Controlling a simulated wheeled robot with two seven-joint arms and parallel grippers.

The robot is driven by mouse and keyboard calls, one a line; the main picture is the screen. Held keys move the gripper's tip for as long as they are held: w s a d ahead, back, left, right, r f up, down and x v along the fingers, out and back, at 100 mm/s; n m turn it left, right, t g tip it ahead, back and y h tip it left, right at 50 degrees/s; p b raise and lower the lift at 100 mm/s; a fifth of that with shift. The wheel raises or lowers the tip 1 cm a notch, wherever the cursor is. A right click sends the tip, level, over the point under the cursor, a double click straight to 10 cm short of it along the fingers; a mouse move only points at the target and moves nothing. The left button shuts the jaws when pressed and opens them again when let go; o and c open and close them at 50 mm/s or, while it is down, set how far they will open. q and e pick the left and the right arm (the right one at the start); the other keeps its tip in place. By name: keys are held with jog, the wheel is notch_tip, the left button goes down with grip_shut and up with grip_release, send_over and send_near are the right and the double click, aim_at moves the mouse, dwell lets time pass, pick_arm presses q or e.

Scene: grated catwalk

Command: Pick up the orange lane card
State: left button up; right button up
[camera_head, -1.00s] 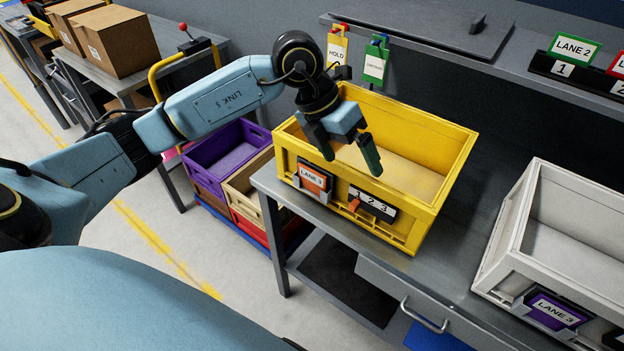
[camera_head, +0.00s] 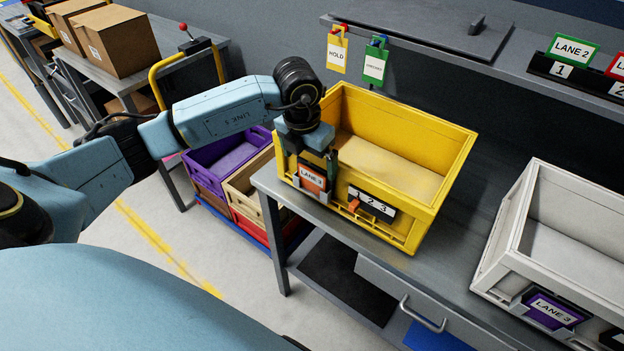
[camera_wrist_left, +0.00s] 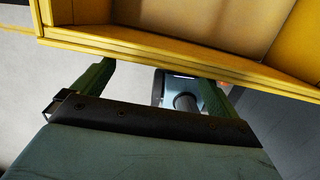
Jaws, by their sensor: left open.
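The orange lane card (camera_head: 312,180), marked LANE 3, sits in a holder on the front wall of the yellow crate (camera_head: 425,215), at its left end. My left gripper (camera_head: 312,170) is open just above the card, with its fingers to either side of the card's upper part. I cannot tell whether they touch it. In the left wrist view the two green fingers (camera_wrist_left: 155,85) stand apart below the crate's yellow rim (camera_wrist_left: 180,53). A small orange patch shows beside the right finger there; the card itself is not clear. My right gripper is out of view.
The crate stands on a grey bench (camera_head: 465,265). A number plate (camera_head: 372,203) with an orange clip is right of the card. A white crate (camera_head: 555,240) with a purple LANE 3 card (camera_head: 552,311) stands further right. HOLD and green tags hang behind.

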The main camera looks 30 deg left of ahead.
aim_at(311, 171)
pick_arm(q)
jog(key=f, duration=0.4)
jog(key=shift+w+d, duration=0.1)
jog(key=shift+w, duration=0.2)
jog(key=c, duration=1.3)
